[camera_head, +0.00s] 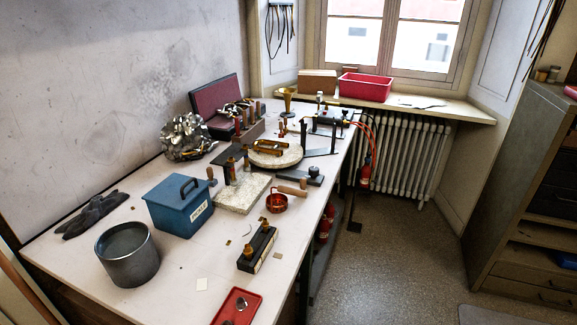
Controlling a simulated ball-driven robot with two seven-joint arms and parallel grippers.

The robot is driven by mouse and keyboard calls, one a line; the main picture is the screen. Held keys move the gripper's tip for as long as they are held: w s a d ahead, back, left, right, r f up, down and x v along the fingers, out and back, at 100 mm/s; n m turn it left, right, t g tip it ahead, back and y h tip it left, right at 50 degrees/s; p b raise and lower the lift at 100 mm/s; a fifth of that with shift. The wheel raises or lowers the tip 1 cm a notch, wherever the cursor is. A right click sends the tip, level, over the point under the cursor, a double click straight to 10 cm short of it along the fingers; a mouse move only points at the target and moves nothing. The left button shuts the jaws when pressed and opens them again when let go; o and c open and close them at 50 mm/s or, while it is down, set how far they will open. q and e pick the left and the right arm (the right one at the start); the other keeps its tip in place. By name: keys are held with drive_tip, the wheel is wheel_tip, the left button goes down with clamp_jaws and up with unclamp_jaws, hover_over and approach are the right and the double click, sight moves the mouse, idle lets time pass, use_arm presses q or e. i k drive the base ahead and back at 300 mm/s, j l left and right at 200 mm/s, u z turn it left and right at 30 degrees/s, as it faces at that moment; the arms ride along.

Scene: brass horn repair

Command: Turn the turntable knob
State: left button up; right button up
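The turntable (290,161) is a pale round disc on the workbench, towards its far half. Brass horn parts (268,146) lie on top of it. Just in front and to the right of it sits a small dark block with a round top (314,171); I cannot tell whether this is the turntable's knob. A dark upright post with an arm stands at the disc's right side. Neither of my grippers is in view.
A blue box (180,207), a grey metal pot (127,256), a stone slab (241,194), a copper pan (276,204) and a red tray (237,307) stand on the workbench (178,290). Open floor (390,255) lies to its right, before a drawer cabinet (530,200).

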sight(313, 171)
drive_tip(key=u, duration=0.4)
drive_tip(key=i+l+u, duration=0.1)
drive_tip(key=u, duration=0.3)
drive_tip(key=l+u, duration=0.2)
drive_tip(key=u, duration=0.2)
drive_tip(key=l+u, duration=0.15)
drive_tip(key=u, duration=0.2)
drive_tip(key=i+l+u, duration=0.1)
drive_tip(key=l+u, duration=0.2)
drive_tip(key=l, duration=0.3)
drive_tip(key=i+l+u, duration=0.1)
drive_tip(key=l+u, duration=0.2)
drive_tip(key=l, duration=0.3)
drive_tip(key=l+z, duration=0.35)
drive_tip(key=l, duration=0.15)
drive_tip(key=l+z, duration=0.35)
drive_tip(key=i+l+z, duration=0.1)
drive_tip(key=l+z, duration=0.25)
drive_tip(key=l, duration=0.25)
